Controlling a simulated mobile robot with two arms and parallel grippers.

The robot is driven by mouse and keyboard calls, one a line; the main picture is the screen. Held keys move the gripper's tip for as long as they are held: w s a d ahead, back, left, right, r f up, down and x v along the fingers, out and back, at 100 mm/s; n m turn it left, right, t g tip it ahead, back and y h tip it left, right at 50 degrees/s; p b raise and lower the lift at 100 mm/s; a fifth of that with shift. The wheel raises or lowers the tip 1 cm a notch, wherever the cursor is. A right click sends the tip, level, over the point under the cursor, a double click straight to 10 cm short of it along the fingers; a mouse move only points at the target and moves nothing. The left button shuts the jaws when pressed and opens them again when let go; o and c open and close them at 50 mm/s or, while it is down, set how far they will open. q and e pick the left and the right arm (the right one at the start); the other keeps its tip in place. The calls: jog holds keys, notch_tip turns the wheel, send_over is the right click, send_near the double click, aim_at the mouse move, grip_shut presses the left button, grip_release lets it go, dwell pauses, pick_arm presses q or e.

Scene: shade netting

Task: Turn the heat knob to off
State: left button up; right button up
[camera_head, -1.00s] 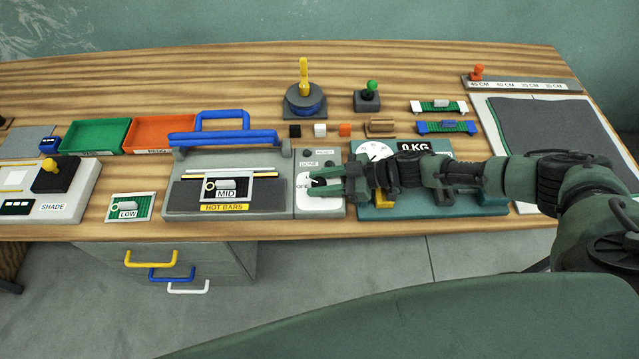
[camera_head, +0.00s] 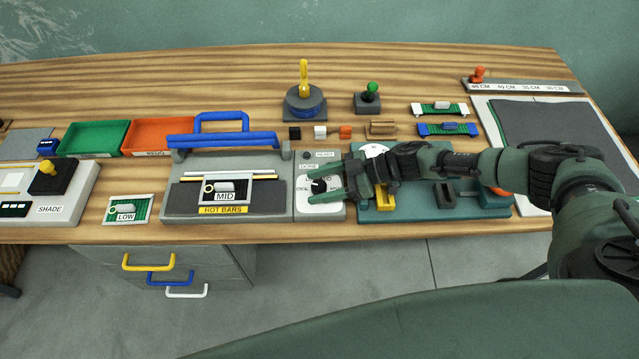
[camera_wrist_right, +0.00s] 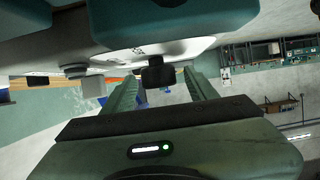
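The heat knob is a small black knob (camera_head: 319,186) on a white dial on the light grey control panel (camera_head: 305,213), right of the hot bars press. My right gripper (camera_head: 328,183) reaches in from the right, with its fingers just right of and partly over the dial. In the right wrist view a black knob (camera_wrist_right: 157,72) shows beyond and between the two green fingers (camera_wrist_right: 158,88), which are apart with nothing held between them. I cannot tell whether a finger touches the knob. The exact dial setting is too small to read. My left gripper is not in view.
The hot bars press (camera_head: 225,190) with its blue handle stands left of the panel. A teal scale (camera_head: 440,210) lies under my right arm. Green (camera_head: 92,152) and orange (camera_head: 158,150) trays are behind at left. Bare wood runs along the table's front edge.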

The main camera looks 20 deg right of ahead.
jog(key=b+v, duration=0.2)
jog(key=v, duration=0.5)
jog(key=shift+d+f, duration=0.1)
jog(key=shift+s+d+r, duration=0.1)
jog(key=shift+d+r, duration=0.15)
dwell(0.4)
